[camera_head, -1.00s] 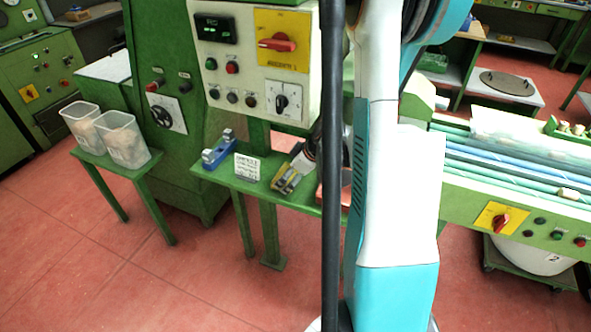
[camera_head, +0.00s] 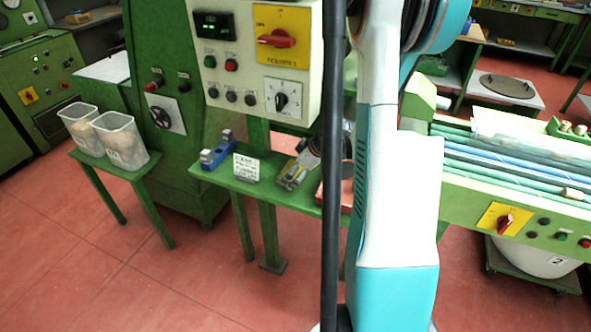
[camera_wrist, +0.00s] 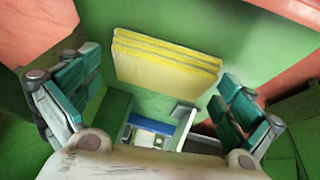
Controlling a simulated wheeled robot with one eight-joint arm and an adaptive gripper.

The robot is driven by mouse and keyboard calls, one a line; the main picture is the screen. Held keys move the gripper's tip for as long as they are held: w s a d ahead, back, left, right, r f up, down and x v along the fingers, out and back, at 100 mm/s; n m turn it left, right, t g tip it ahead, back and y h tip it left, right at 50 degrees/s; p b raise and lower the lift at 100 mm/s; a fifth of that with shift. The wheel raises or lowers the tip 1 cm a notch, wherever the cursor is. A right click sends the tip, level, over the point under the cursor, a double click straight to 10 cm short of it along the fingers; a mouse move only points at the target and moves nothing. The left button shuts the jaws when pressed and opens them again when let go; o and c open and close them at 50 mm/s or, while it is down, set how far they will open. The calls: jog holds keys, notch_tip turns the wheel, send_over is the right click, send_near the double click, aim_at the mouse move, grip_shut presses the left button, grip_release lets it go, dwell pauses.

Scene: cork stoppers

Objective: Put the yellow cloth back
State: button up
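The yellow cloth (camera_wrist: 166,62), folded in layers, shows in the wrist view against a green surface. My gripper (camera_wrist: 160,80) has its two teal-padded fingers spread wide, one on each side of the cloth. Gaps show between the fingers and the cloth's sides, so it is not gripped. In the head view my gripper (camera_head: 295,172) is small and low over the narrow green shelf (camera_head: 228,181), partly hidden by my arm and a black post. I cannot make out the cloth clearly there.
A blue fixture (camera_head: 216,153) and a white sign (camera_head: 246,168) stand on the shelf left of my gripper. A reddish tray (camera_head: 322,194) lies to its right, partly hidden. A control panel (camera_head: 258,60) hangs above. Two clear bins (camera_head: 120,140) stand on a stand at left.

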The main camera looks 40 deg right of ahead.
jog(key=shift+r, duration=0.15)
jog(key=p+v, duration=0.4)
jog(key=v, duration=0.8)
jog(key=shift+p, duration=0.3)
dwell(0.8)
